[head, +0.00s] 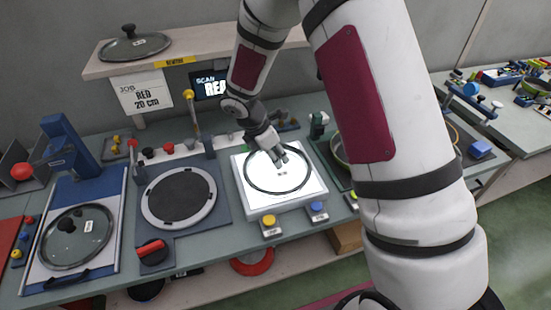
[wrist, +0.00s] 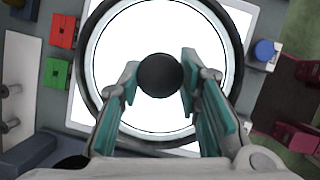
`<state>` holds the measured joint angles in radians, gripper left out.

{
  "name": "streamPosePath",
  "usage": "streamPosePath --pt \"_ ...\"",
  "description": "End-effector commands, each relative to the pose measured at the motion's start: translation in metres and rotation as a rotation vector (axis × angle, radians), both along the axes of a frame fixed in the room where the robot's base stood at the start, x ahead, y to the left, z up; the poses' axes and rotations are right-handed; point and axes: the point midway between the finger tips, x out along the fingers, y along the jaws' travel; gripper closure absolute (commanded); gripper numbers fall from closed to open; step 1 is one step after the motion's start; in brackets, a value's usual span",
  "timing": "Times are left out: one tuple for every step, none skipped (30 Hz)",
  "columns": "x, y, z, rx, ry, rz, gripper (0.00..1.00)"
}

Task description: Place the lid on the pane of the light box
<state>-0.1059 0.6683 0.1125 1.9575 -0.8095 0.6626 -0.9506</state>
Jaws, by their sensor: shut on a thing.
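The lid (head: 280,182) is clear glass with a dark rim and a black knob (wrist: 160,75). It lies level over the bright white pane of the light box (head: 312,202); whether it touches the pane or hangs just above, I cannot tell. In the wrist view the dark rim rings the glowing pane, with the white light box corners (wrist: 82,112) outside it. My gripper (head: 280,158) is shut on the knob, with one teal-padded finger at each side in the wrist view. In the head view my fingers hide the knob.
A round dark plate (head: 180,197) is left of the light box. Another glass lid (head: 75,238) lies on the blue-framed station at far left, and one (head: 134,46) sits on the shelf. Yellow (head: 268,221) and blue (head: 318,208) buttons stand at the light box front.

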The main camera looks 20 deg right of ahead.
Motion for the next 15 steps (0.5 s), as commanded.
streamPosePath --pt "-0.001 0.001 -0.006 0.000 0.000 0.003 1.00" --pt "-0.001 0.000 -0.009 -0.001 0.000 0.002 1.00" --pt "-0.001 0.000 -0.013 -0.001 -0.001 0.001 1.00" --pt "0.000 0.000 -0.015 -0.001 -0.002 0.002 1.00" --pt "0.000 0.000 -0.016 0.000 -0.002 0.001 1.00" --pt "0.000 0.001 -0.018 0.001 -0.003 0.001 1.00" --pt "0.000 0.001 -0.018 0.001 -0.003 0.001 1.00" --pt "0.000 0.001 -0.018 0.001 -0.004 0.002 1.00" --pt "0.001 0.001 -0.018 0.001 -0.004 0.001 1.00" --pt "0.001 0.001 -0.018 0.001 -0.004 0.001 1.00" --pt "0.001 0.001 -0.018 0.001 -0.004 0.001 1.00" --pt "0.001 0.001 -0.018 0.001 -0.004 0.001 1.00" --pt "0.001 0.001 -0.018 0.001 -0.004 0.001 1.00" --pt "0.001 0.001 -0.018 0.001 -0.004 0.002 1.00" --pt "0.001 0.001 -0.019 0.001 -0.003 0.001 1.00"
